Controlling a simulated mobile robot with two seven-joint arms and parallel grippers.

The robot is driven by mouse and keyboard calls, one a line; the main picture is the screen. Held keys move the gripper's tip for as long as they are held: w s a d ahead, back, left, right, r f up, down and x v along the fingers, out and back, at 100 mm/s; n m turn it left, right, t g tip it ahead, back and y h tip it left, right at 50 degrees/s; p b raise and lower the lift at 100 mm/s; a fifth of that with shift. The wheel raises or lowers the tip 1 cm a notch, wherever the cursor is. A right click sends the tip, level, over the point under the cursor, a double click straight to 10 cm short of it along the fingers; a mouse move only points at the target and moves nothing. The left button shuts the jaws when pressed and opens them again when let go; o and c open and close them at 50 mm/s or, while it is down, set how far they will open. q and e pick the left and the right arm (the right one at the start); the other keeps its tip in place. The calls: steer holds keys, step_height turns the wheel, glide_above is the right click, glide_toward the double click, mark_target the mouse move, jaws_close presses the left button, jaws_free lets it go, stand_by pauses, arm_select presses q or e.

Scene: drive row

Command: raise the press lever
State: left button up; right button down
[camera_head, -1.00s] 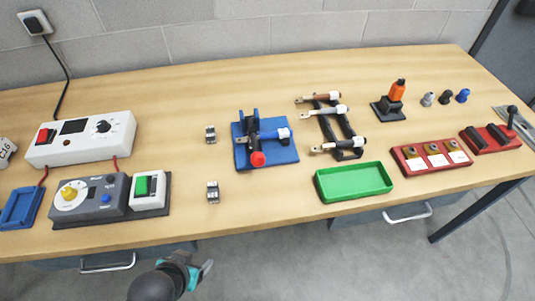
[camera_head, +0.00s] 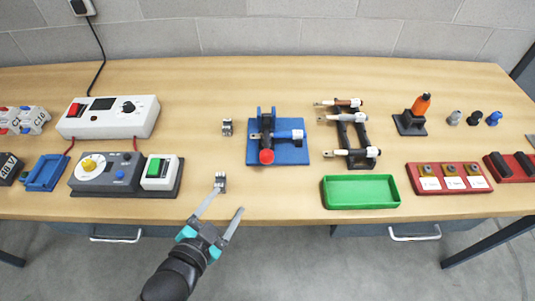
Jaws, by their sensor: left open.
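The press stands on a blue base plate (camera_head: 295,154) in the middle of the table, with two blue posts at its back. Its dark lever ends in a red knob (camera_head: 266,157), which sits low toward the table's front. A blue-and-white cylindrical part (camera_head: 288,135) lies across the press, partly behind the lever. My left gripper (camera_head: 230,200) is open and empty at the table's front edge, left of and nearer than the press. Its fingers point away from me, close to a small metal block (camera_head: 221,182); I cannot tell whether they touch it. My right gripper is not in view.
A second metal block (camera_head: 227,127) stands left of the press. A control box with a green button (camera_head: 159,172) is to the left. A green tray (camera_head: 360,191) and a dark rack (camera_head: 357,140) with several cylindrical parts are to the right.

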mark_target(263, 162)
arm_select(q)
steer(key=w+d+r+m+t+h, duration=0.1)
steer(key=w+d, duration=0.2)
steer(key=w, duration=0.1)
steer(key=w+d+m+h+b, duration=0.1)
steer(key=w+d, duration=0.2)
steer(key=w, duration=0.1)
steer(key=w+d+r+m+t+h, duration=0.1)
steer(key=w+d, duration=0.2)
steer(key=w, duration=0.1)
steer(key=shift+d+r+m+t+h, duration=0.2)
steer(key=shift+r+m+t+h, duration=0.1)
stand_by(0.4)
jaws_close()
stand_by(0.5)
stand_by(0.8)
